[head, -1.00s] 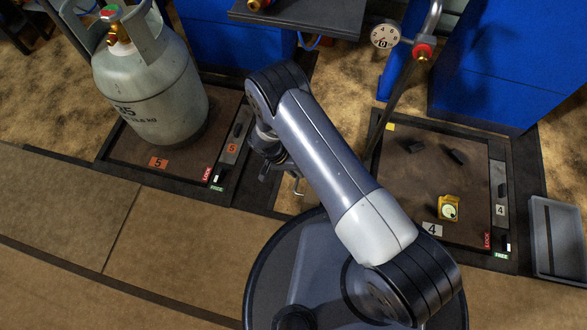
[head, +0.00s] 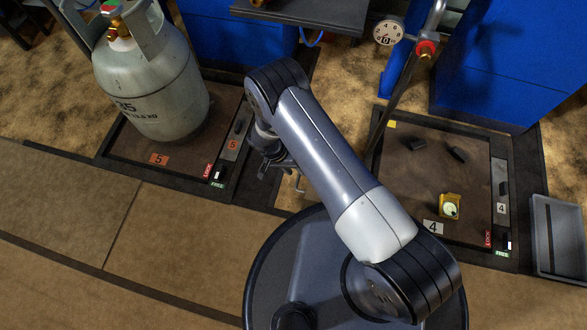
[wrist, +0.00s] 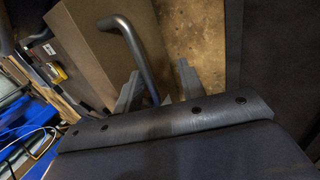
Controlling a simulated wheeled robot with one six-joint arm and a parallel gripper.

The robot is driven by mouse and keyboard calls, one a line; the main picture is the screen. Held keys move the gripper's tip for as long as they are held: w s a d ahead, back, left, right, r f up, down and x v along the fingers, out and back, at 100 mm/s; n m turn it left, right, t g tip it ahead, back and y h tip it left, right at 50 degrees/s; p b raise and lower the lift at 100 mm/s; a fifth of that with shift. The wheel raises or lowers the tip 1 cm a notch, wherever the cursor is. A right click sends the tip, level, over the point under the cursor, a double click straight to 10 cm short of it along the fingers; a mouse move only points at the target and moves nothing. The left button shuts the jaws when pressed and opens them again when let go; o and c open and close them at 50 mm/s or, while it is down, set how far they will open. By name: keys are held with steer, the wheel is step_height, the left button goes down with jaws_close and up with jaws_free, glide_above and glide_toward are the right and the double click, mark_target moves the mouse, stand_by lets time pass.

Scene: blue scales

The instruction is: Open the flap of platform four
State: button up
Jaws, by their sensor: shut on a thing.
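Platform four (head: 402,215) is the brown plate in a dark frame at the right of the head view, with a white label "4" (head: 433,227). I cannot pick out its flap for certain. My gripper (head: 288,178) is low, left of this platform, partly hidden behind my forearm. In the wrist view my gripper's two grey fingers (wrist: 158,90) stand either side of a bent grey metal handle (wrist: 137,48) and are shut on it. The handle reaches over a brown panel (wrist: 112,62). The handle's far end and the exact contact are hard to see.
A grey gas cylinder (head: 152,85) stands on platform five (head: 125,150) at the left. A yellow device (head: 450,206) and two small dark blocks lie on platform four. A grey tray (head: 558,240) lies at the far right. Blue cabinets (head: 510,65) stand behind.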

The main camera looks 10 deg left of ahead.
steer(key=shift+w+a+r, duration=0.1)
steer(key=shift+a, duration=0.05)
steer(key=p+v, duration=0.3)
steer(key=v, duration=0.7)
steer(key=shift+r+p, duration=0.3)
steer(key=shift+p, duration=0.1)
steer(key=b+x, duration=0.3)
steer(key=x, duration=0.7)
steer(key=shift+d+f+y, duration=0.15)
steer(key=shift+d+y, duration=0.15)
steer(key=shift+d, duration=0.15)
steer(key=shift+f, duration=0.1)
